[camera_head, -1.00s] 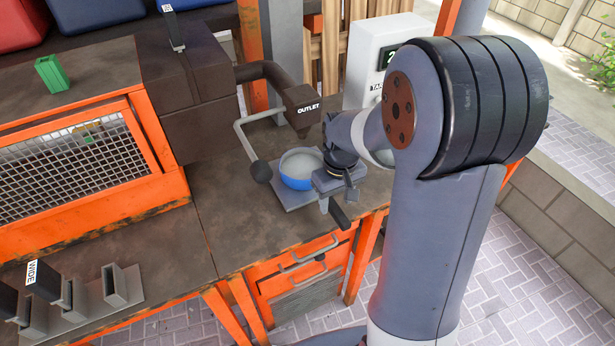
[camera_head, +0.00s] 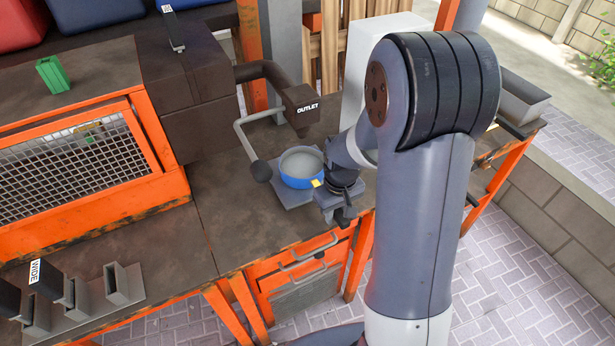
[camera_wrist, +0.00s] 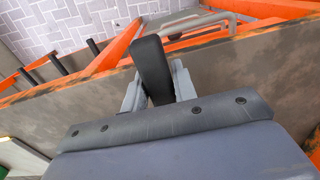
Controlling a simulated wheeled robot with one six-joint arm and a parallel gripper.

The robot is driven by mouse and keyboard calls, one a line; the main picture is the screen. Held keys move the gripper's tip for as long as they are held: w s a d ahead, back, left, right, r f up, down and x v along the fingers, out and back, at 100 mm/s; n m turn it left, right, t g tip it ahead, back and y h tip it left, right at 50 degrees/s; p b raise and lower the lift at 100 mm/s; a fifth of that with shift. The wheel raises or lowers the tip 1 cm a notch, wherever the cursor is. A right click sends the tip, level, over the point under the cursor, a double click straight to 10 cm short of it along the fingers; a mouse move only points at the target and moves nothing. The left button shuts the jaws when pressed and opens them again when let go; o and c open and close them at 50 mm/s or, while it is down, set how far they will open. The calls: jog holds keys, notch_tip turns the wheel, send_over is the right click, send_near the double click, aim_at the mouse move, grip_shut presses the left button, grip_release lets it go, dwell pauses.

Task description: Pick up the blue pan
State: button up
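The blue pan (camera_head: 301,182), round with a grey inside and a yellow patch on its right side, sits on a grey plate under the outlet. My gripper (camera_head: 338,205) is low at the pan's right side, by its handle, partly hidden by my wrist. In the wrist view, the dark handle (camera_wrist: 152,65) lies between the two grey fingers of my gripper (camera_wrist: 157,88), which are close on either side of it. I cannot tell whether they press on it. The pan body is not visible in the wrist view.
The outlet pipe (camera_head: 303,103) hangs just above and behind the pan. A white box (camera_head: 372,62) is behind my arm. Drawers with handles (camera_head: 309,262) are below the counter edge.

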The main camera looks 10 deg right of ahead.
grip_shut()
jog(key=shift+r, duration=0.1)
